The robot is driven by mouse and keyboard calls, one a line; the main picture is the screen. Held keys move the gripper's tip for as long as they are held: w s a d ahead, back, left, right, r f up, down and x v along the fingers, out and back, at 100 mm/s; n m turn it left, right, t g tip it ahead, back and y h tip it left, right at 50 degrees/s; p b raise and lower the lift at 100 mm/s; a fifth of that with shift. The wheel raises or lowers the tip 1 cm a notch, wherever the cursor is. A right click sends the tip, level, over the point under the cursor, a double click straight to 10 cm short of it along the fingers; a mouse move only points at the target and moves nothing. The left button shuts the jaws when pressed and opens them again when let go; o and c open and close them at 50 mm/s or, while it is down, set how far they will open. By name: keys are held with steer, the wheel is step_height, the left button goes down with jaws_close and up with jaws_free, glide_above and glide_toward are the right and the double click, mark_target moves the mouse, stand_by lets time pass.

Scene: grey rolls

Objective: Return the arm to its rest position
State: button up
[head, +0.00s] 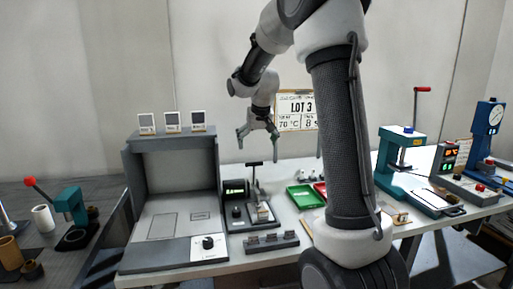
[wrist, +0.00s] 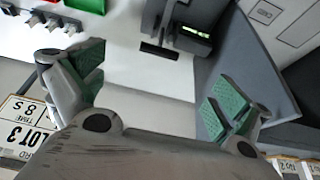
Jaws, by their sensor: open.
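My gripper (head: 258,136) hangs above the workbench in the head view, in front of the back wall and left of the LOT 3 sign. Its fingers are spread apart. In the wrist view my gripper (wrist: 150,95) shows two green-padded fingers wide apart, with nothing between them. My arm (head: 340,120) rises from the lower right of the head view and bends over to the left at the top. Bench surface and a device with a green display show beyond the fingers in the wrist view.
A grey booth (head: 175,190) stands left of a display device (head: 237,200). A green tray (head: 304,196) lies near my arm. The LOT 3 sign (head: 297,111) is close behind my gripper. A teal press (head: 402,160) stands at right. Air above the bench around my gripper looks clear.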

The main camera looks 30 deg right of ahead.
stand_by(0.4)
steer(key=s+a+r+n, duration=0.1)
steer(key=s+a, duration=0.1)
steer(key=s, duration=1)
steer(key=s+a+r+n, duration=0.1)
steer(key=s+a, duration=0.1)
steer(key=s, duration=0.9)
steer(key=s+a+r+n+y, duration=0.1)
steer(key=s+a, duration=0.2)
steer(key=s, duration=0.9)
steer(key=shift+s+r, duration=0.2)
steer(key=shift+s, duration=0.1)
